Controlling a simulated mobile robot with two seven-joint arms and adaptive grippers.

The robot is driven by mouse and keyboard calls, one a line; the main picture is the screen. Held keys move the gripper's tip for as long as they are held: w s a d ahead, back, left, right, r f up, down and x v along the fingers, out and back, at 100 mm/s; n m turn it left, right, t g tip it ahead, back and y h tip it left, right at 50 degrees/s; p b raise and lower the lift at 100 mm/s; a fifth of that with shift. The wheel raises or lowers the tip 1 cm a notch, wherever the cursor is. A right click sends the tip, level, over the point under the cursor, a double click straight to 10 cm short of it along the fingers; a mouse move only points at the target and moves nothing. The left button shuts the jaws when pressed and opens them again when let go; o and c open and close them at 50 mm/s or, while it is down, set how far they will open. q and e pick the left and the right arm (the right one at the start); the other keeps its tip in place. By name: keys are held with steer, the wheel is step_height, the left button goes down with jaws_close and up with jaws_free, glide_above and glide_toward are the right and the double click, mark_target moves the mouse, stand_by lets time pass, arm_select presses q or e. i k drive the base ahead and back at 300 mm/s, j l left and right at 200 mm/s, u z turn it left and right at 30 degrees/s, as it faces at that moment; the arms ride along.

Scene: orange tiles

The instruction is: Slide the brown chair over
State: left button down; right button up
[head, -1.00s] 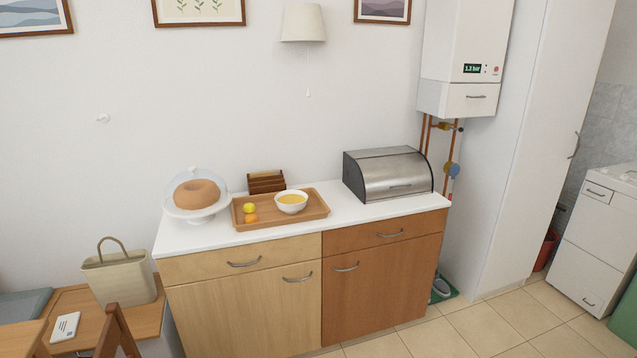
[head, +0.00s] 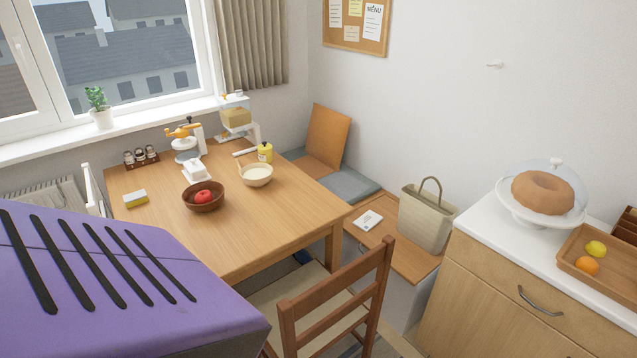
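The brown chair (head: 335,302) stands at the near right corner of the wooden table (head: 262,208) in the head view. It has a slatted wooden back and a pale seat, part of which is under the table edge. Its lower part is cut off by the bottom of the picture. Neither of my grippers shows in the head view, and nothing is seen touching the chair.
A purple slotted surface (head: 120,285) fills the lower left. A bench (head: 400,258) with a beige bag (head: 427,217) is behind the chair. A wooden cabinet (head: 490,300) stands to its right, with a narrow floor gap between. Bowls and small items are on the table.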

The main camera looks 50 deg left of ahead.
mark_target(312, 309)
steer(key=i+l+u, duration=0.15)
steer(key=u, duration=0.3)
steer(key=i+l+u, duration=0.2)
steer(key=u, duration=0.2)
steer(key=i+l+u, duration=0.15)
steer(key=u, duration=0.3)
steer(key=i+l+u, duration=0.15)
steer(key=l+u, duration=0.15)
steer(key=l, duration=0.15)
steer(key=i+l+u, duration=0.15)
steer(key=l+u, duration=0.5)
steer(key=l, duration=0.25)
